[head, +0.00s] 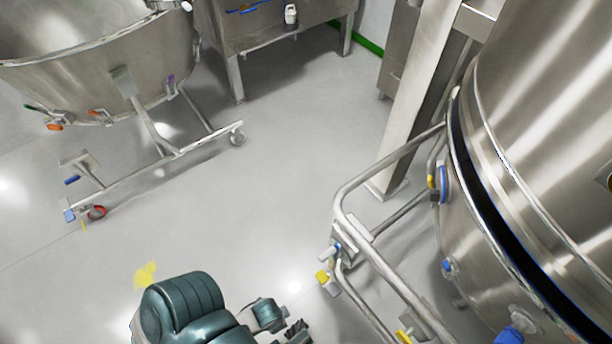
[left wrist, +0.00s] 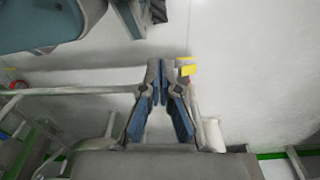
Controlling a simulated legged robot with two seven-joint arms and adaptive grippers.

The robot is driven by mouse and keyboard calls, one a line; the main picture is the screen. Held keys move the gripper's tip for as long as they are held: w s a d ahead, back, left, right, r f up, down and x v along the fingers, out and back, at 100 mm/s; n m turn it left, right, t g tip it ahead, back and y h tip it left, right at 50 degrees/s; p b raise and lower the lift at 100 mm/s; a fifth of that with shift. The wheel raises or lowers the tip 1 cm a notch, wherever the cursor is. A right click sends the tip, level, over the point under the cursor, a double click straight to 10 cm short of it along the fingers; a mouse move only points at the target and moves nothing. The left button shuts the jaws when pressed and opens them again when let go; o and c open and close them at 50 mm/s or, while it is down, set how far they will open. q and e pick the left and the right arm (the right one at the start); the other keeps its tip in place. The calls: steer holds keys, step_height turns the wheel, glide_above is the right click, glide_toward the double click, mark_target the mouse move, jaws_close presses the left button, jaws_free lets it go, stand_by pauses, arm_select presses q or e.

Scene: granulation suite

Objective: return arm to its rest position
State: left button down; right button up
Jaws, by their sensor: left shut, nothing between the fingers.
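My left arm shows at the bottom of the head view as dark teal links, above the floor and left of the steel rail frame. Dark, finger-like parts at its right end are cut by the picture's lower edge. In the left wrist view my left gripper (left wrist: 161,68) is shut, its grey and blue fingers meeting at the tips with nothing between them. My right gripper cannot be made out in either view.
A steel vessel (head: 540,200) with a tubular rail frame (head: 370,255) stands on the right. A wheeled steel bowl (head: 100,75) is at upper left, its caster frame (head: 150,165) low. A steel cabinet (head: 270,30) stands at the back. The middle floor (head: 260,180) is clear.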

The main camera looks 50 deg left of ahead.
arm_select(q)
steer(key=f+p, duration=0.1)
steer(key=p, duration=0.6)
steer(key=f+t+p, duration=0.1)
steer(key=p, duration=0.6)
steer(key=shift+s+a+p, duration=0.1)
steer(key=shift+a+p, duration=0.15)
steer(key=shift+p, duration=0.15)
arm_select(e)
steer(key=shift+s+d+f+t, duration=0.1)
steer(key=shift+d+f+t, duration=0.1)
steer(key=shift+f+t, duration=0.55)
steer(key=shift+f+g, duration=0.2)
steer(key=shift+g, duration=0.05)
